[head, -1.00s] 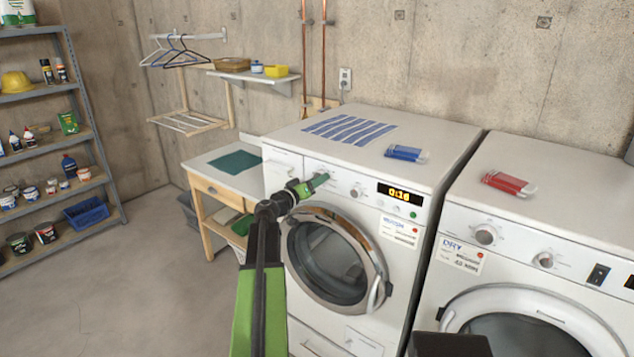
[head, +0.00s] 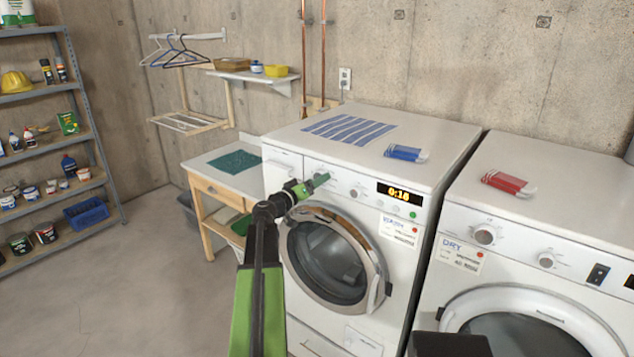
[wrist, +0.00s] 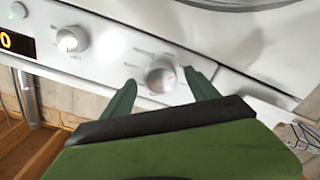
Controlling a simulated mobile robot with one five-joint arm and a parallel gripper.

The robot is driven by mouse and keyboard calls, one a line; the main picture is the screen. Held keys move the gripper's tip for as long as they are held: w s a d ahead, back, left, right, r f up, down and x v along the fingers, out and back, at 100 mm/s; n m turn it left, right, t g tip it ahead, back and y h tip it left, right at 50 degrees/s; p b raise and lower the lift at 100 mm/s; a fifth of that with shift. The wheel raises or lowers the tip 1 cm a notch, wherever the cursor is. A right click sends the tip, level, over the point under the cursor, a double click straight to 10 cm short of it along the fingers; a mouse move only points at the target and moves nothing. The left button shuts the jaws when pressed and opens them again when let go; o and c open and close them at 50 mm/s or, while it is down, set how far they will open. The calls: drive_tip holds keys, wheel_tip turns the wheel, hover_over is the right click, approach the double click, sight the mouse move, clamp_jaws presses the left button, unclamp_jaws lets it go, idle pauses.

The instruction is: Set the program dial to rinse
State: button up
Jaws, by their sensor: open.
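The washing machine (head: 290,165) stands against the wall with its control panel facing me. The fingers stand apart, one on each side of the dial. I cannot tell whether either one touches it. The print around the dial is too blurred to read. In the head view my gripper (head: 314,185) is at the left part of the panel and covers this dial.
A second knob (wrist: 72,40) and the lit display (head: 400,194) lie farther along the panel. The round door (head: 335,258) is below, closed. A dryer (head: 530,220) stands to the right. Blue (head: 405,153) and red (head: 508,184) items lie on top. The floor at left is clear.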

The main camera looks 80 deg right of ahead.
drive_tip(key=v, duration=1.6)
drive_tip(key=shift+a, duration=0.3)
drive_tip(key=shift+w, duration=0.1)
